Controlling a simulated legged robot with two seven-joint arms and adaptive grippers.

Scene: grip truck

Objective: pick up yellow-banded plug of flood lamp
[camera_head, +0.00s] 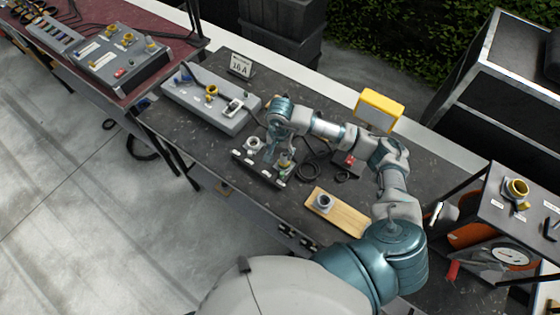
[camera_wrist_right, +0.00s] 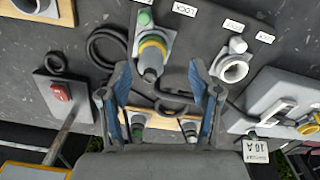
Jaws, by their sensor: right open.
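The yellow-banded plug (camera_wrist_right: 152,48) stands on a dark strip near a LOCK label, its grey body facing the wrist camera. It also shows small in the head view (camera_head: 287,158), close to my right gripper. My right gripper (camera_wrist_right: 161,70) is open, with its two blue-padded fingers on either side of the plug's near end. I cannot tell whether either finger touches it. In the head view the right gripper (camera_head: 271,150) is over the strip, partly hidden by its wrist. The flood lamp (camera_head: 379,110) has a yellow frame and stands at the table's back edge. My left gripper is not visible.
A grey-white socket (camera_wrist_right: 234,69) sits beside the plug. Black cable coils (camera_head: 308,171) and a box with a red switch (camera_head: 347,161) lie right of the strip. A wooden board (camera_head: 345,217) with a socket is nearer. A grey panel (camera_head: 207,108) stands beyond, left.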

